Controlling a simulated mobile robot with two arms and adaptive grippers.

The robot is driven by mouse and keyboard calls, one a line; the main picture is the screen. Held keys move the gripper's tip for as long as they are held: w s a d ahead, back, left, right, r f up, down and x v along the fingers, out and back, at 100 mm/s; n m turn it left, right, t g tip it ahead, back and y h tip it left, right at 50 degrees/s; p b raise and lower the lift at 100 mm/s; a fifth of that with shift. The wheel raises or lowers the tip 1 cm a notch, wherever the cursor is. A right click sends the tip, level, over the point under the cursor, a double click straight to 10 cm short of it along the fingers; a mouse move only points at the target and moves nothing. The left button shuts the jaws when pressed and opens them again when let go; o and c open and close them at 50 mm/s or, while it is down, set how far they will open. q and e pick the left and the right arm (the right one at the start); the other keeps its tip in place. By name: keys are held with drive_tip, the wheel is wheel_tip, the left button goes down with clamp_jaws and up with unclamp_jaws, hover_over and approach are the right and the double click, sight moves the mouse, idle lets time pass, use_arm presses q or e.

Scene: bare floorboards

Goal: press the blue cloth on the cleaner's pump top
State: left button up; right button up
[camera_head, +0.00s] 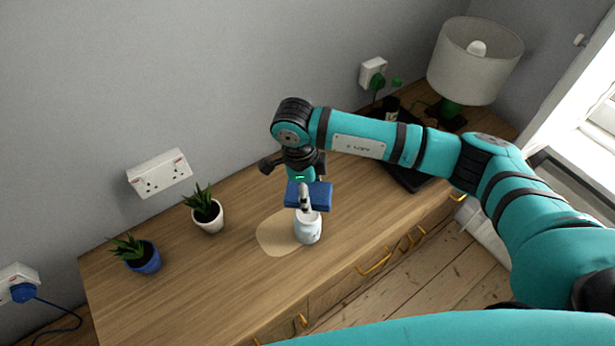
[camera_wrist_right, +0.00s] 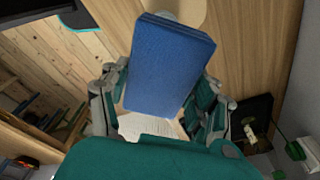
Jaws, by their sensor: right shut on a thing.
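The blue cloth (camera_head: 321,196), a flat thick block, is held in my right gripper (camera_head: 304,190). In the right wrist view the cloth (camera_wrist_right: 170,65) sits between the two fingers of the right gripper (camera_wrist_right: 158,97), which are shut on it. The white cleaner bottle (camera_head: 308,231) stands upright on the wooden cabinet top, directly below the cloth in the head view. Its pump top is largely hidden by the cloth and gripper, and I cannot tell whether the cloth touches it. My left gripper is not in view.
A pale round patch (camera_head: 275,240) lies beside the bottle on the cabinet top (camera_head: 200,285). Two potted plants, in a white pot (camera_head: 208,217) and a blue pot (camera_head: 146,260), stand to the left. A lamp (camera_head: 470,65) stands at the back right, near a black tray (camera_head: 405,178).

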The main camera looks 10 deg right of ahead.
drive_tip(key=shift+a, duration=0.15)
drive_tip(key=shift+f+m+b, duration=0.3)
drive_tip(key=shift+f, duration=0.15)
wheel_tip(320, 180, down, 3)
drive_tip(key=shift+f+b, duration=0.15)
drive_tip(key=shift+b, duration=0.8)
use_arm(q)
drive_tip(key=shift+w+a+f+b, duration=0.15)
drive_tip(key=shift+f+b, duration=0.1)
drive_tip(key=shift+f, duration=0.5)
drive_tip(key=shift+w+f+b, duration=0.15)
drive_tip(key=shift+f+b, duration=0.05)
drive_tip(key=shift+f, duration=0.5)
use_arm(e)
drive_tip(key=shift+w+f, duration=0.1)
drive_tip(key=shift+f, duration=0.85)
use_arm(q)
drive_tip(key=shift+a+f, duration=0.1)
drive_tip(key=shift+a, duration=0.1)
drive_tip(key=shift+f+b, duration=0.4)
drive_tip(key=shift+b, duration=0.1)
use_arm(e)
drive_tip(key=shift+f, duration=0.5)
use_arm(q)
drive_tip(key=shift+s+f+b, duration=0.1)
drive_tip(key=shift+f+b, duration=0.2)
